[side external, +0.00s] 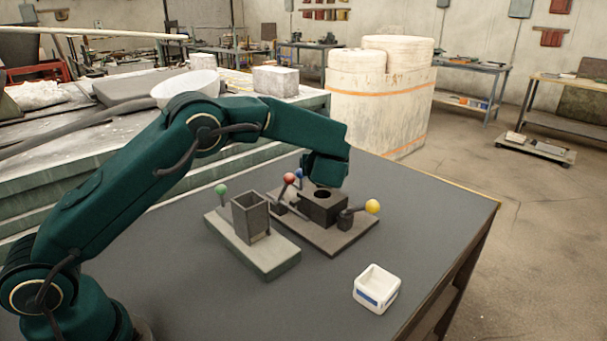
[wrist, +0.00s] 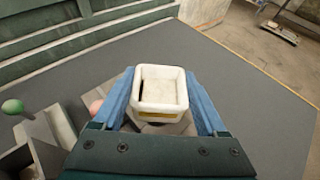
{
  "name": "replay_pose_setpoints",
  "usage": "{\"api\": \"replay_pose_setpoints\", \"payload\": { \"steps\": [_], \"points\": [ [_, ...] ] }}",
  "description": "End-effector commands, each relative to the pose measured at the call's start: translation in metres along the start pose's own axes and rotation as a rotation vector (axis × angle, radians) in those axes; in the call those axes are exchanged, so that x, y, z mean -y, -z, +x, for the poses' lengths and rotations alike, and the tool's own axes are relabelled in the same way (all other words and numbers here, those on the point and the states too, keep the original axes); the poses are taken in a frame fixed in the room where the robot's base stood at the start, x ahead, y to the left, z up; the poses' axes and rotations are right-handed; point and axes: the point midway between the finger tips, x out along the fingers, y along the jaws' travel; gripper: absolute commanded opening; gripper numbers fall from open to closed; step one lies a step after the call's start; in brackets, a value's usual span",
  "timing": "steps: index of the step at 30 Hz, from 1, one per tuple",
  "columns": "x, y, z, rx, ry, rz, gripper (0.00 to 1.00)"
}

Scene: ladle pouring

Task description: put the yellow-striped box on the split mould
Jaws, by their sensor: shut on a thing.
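The yellow-striped box (wrist: 158,113) is white, open-topped and looks empty in the wrist view. My gripper (wrist: 160,82) is shut on it, with one blue finger along each side. In the side view my gripper (side external: 326,172) hangs just above and behind the dark block with a round hole, which I take for the split mould (side external: 322,208). The mould sits on a flat plate with red, blue and yellow ball-ended levers. The box is hidden behind my gripper in the side view. In the wrist view the mould is mostly hidden under the box, so I cannot tell whether they touch.
A hollow rectangular holder (side external: 250,217) on a grey base with a green knob (side external: 221,189) stands left of the mould. A white box with a blue stripe (side external: 376,289) stands at the front right. The dark table (side external: 200,285) is clear at the front left.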

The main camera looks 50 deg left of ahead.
Motion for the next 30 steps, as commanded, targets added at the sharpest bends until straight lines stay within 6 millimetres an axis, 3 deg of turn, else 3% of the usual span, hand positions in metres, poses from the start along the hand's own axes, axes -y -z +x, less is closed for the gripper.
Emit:
{"api": "replay_pose_setpoints", "payload": {
  "steps": [10,23,24,26,30],
  "points": [
    [0.003,0.035,0.013,-0.003,-0.002,0.004,0.05],
    [0.002,0.041,0.016,-0.001,-0.001,0.0,0.05],
    [0.002,0.042,0.017,-0.002,-0.001,0.0,0.82],
    [0.002,0.042,0.016,-0.002,-0.001,0.0,1.0],
    [0.002,0.042,0.016,-0.002,-0.001,0.0,1.0]
  ]
}}
